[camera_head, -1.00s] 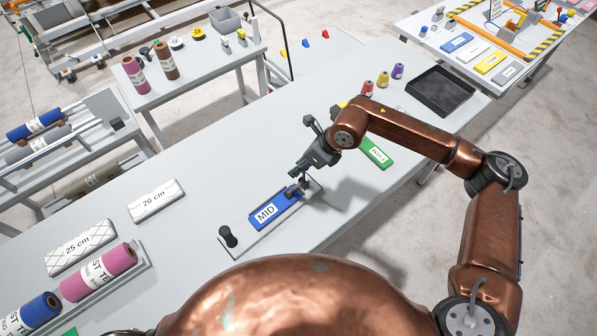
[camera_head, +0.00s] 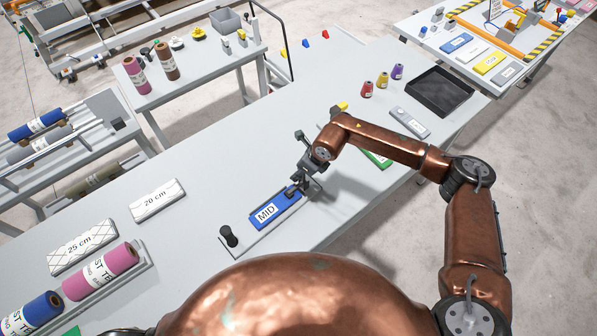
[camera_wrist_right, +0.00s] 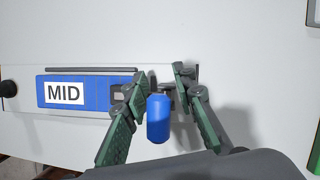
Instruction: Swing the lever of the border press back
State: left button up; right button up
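The border press is a long base with a blue plate labelled MID (camera_head: 272,211). It also shows at the left of the right wrist view (camera_wrist_right: 85,92). A black knob (camera_head: 228,236) stands at its near left end. At its other end is the lever with a blue rounded handle (camera_wrist_right: 158,118), seen in the right wrist view. My right gripper (camera_wrist_right: 160,78) is open, with its green-padded fingers on either side of the handle. Whether a finger touches it I cannot tell. In the head view the right gripper (camera_head: 298,190) hides the lever end. My left gripper is not in view.
A green block (camera_head: 377,159) lies partly behind my right arm, and a grey block (camera_head: 410,122) beyond it. A black tray (camera_head: 440,91) and small thread cones (camera_head: 383,79) stand farther right. White pads (camera_head: 157,199) and thread rolls (camera_head: 103,270) lie left. The table's middle is clear.

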jog(key=shift+f, duration=0.15)
jog(key=shift+c, duration=0.2)
grip_shut()
dwell(0.6)
